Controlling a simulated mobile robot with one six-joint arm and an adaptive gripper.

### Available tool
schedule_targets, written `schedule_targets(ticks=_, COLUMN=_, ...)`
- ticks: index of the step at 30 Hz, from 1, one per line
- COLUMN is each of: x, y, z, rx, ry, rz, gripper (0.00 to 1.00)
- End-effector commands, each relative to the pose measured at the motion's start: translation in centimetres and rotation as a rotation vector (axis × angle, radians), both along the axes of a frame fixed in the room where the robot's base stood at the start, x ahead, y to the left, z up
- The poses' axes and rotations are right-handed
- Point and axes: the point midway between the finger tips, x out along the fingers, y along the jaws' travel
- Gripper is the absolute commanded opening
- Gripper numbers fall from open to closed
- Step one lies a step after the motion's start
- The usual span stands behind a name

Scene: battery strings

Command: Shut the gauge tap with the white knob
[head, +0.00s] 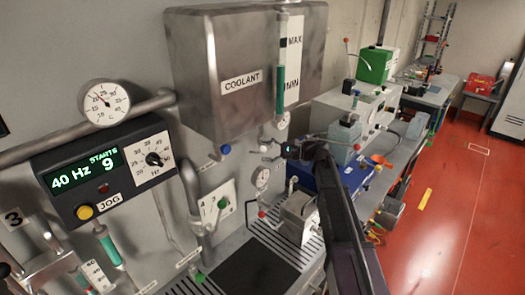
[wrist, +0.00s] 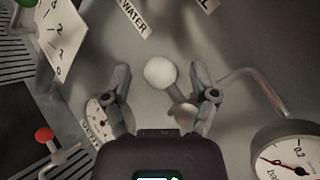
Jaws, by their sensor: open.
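In the wrist view, the white knob (wrist: 160,72) is a round ball on a short metal tap stem, close to the grey wall. My gripper (wrist: 160,80) is open, with one finger on each side of the knob and a visible gap on both sides. I cannot tell whether the fingertips reach as deep as the knob. In the head view, my gripper (head: 272,152) is at the wall below the coolant tank; the knob is too small to make out clearly there.
A dial gauge (wrist: 275,152) is at lower right in the wrist view; a smaller one (wrist: 99,115) sits behind the left finger. A red knob (wrist: 44,134) is at lower left. The coolant tank (head: 190,50) overhangs above; a blue knob (head: 225,149) is to the left.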

Motion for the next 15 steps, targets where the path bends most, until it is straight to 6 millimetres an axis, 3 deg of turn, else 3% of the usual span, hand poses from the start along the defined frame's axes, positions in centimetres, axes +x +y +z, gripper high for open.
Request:
schedule_targets(ticks=6, x=-0.08, y=1.30, z=0.00, rx=0.000, ry=0.000, rz=0.001, gripper=0.76)
schedule_targets(ticks=15, x=-0.09, y=1.44, z=0.00, rx=0.000, ry=0.000, rz=0.001, gripper=0.76)
